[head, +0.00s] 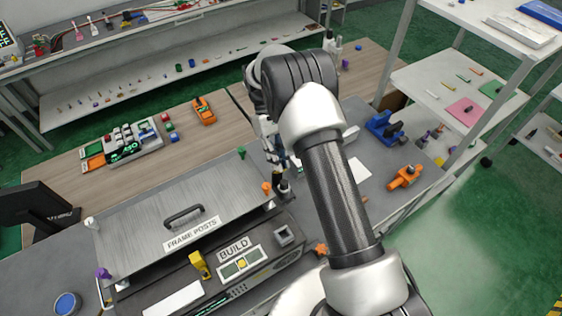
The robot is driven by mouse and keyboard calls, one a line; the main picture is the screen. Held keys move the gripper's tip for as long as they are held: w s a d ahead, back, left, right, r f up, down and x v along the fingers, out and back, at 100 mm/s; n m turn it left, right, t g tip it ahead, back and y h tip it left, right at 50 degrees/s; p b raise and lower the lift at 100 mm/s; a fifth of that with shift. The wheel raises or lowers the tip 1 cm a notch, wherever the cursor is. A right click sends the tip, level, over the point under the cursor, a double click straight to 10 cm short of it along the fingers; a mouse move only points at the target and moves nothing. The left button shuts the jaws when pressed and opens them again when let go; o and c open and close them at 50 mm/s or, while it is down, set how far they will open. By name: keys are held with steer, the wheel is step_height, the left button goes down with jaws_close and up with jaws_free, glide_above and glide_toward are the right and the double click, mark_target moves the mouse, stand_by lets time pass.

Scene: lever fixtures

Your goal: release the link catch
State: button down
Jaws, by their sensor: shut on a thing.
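My gripper (279,168) points down at the right edge of the grey plate labelled FRAME POSTS (150,215), partly hidden by my arm. It is shut on a small dark upright piece (284,189) near that plate's right corner. The piece's shape is too small and covered to make out, and I cannot tell whether it is the link catch. The plate lies flat with a dark handle (184,216) on top. Posts stand at its corners: green (241,153), orange (266,187), white (91,223) and purple (103,273).
A BUILD panel (240,262) with a yellow upright piece (200,264) lies in front of the plate. A blue fixture (383,126) and an orange fixture (405,177) stand to the right of my arm. A shelf rack (458,85) rises at the right.

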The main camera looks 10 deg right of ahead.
steer(key=shift+w+a+f+g+h+b, duration=0.1)
steer(key=shift+w+a+g+h+b, duration=0.2)
steer(key=shift+g+b, duration=0.35)
steer(key=shift+w+d+f+g+h+b, duration=0.1)
steer(key=shift+w+g+b, duration=0.3)
steer(key=shift+b, duration=0.35)
steer(key=shift+w+a+r+g+b, duration=0.1)
steer(key=shift+g+b, duration=0.25)
steer(key=shift+b, duration=0.1)
steer(key=c, duration=1.7)
jaws_free()
steer(key=shift+o, duration=0.2)
steer(key=shift+r, duration=0.2)
